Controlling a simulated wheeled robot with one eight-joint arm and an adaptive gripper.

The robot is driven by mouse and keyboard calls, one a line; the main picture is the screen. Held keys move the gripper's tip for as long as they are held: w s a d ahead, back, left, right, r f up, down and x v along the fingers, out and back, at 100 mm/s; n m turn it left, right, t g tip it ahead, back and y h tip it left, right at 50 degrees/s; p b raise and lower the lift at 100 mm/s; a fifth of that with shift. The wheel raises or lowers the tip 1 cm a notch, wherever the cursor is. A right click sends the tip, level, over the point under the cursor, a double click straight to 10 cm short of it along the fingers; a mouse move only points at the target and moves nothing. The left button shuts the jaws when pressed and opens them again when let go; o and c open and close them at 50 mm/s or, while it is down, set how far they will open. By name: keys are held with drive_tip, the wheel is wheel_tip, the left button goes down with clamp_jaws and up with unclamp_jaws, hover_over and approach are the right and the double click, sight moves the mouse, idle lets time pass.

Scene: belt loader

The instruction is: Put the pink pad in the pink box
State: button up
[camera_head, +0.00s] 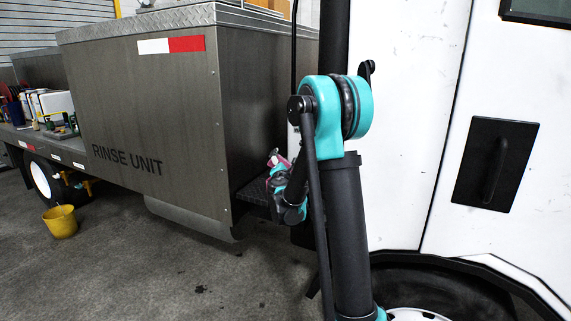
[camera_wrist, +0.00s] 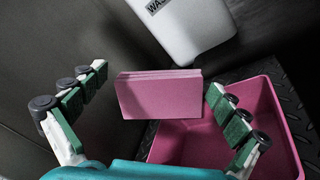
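The pink pad (camera_wrist: 160,97), a thin stack of sheets, shows in the middle of the wrist view, its broad face towards the camera. My gripper (camera_wrist: 156,84) is open, with one finger on each side of the pad. A narrow gap shows between each fingertip and the pad's edges. The pink box (camera_wrist: 279,137) is below and to the right, open at the top. The pad hides its far left corner, and my right finger covers part of it. I cannot tell what bears the pad. In the head view my gripper (camera_head: 276,163) is small, with pink showing at it.
A white bin (camera_wrist: 195,30) with dark lettering stands beyond the pad. The box is on a dark tread-plate step (camera_head: 258,195) between the grey rinse unit (camera_head: 150,120) and the white truck cab (camera_head: 420,120). A yellow bucket (camera_head: 60,222) stands on the floor at left.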

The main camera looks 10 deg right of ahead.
drive_tip(key=shift+r, duration=0.15)
drive_tip(key=shift+r, duration=0.25)
drive_tip(key=v, duration=1.2)
drive_tip(key=shift+f, duration=0.1)
